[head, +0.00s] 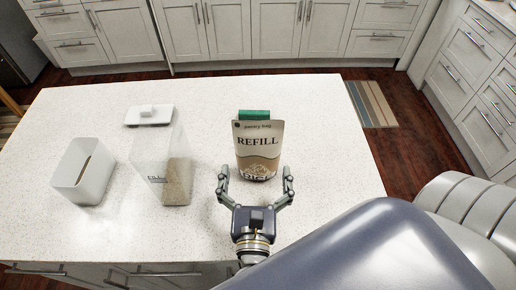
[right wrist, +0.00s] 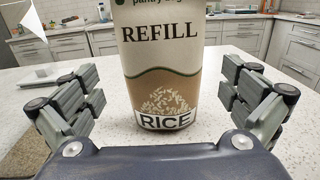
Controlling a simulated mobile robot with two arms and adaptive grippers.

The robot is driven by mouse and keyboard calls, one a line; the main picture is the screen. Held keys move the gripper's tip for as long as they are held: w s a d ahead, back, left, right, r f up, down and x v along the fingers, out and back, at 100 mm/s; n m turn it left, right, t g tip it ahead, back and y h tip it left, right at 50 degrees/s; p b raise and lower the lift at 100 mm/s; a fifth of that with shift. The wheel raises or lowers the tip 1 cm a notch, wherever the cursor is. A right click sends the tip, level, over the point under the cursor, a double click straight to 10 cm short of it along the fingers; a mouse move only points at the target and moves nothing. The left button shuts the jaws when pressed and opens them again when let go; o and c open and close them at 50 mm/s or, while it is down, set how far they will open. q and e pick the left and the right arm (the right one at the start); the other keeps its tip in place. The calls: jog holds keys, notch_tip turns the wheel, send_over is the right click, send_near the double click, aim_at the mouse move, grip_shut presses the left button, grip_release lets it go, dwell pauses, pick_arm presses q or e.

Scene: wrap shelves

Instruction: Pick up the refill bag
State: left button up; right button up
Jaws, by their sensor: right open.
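The refill bag (head: 258,150) stands upright on the white speckled counter. It is cream and tan, has a green top and reads "REFILL". In the right wrist view the bag (right wrist: 162,65) stands straight ahead and its label also reads "RICE". My right gripper (head: 255,180) is open at the near side of the bag, with one finger to each side. In the right wrist view the fingers of my right gripper (right wrist: 163,88) are well apart, with gaps between them and the bag. My left gripper is not in view.
A clear container (head: 162,165) partly filled with grain stands left of the bag. A white open bin (head: 84,172) stands farther left, and a white lid (head: 149,115) lies behind. The counter (head: 310,125) is clear right of the bag.

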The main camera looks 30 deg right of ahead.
aim_at(258, 157)
jog(key=shift+x, duration=0.8)
jog(key=p+x, duration=0.3)
jog(key=x, duration=0.1)
jog(key=shift+w+d, duration=0.25)
jog(key=shift+d, duration=0.05)
jog(key=shift+w+d+f, duration=0.15)
jog(key=shift+w+d, duration=0.1)
jog(key=shift+w, duration=0.1)
jog(key=shift+c, duration=0.2)
jog(key=shift+s, duration=0.1)
jog(key=c, duration=0.9)
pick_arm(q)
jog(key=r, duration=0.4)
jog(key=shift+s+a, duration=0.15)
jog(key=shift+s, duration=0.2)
pick_arm(e)
jog(key=shift+c, duration=0.3)
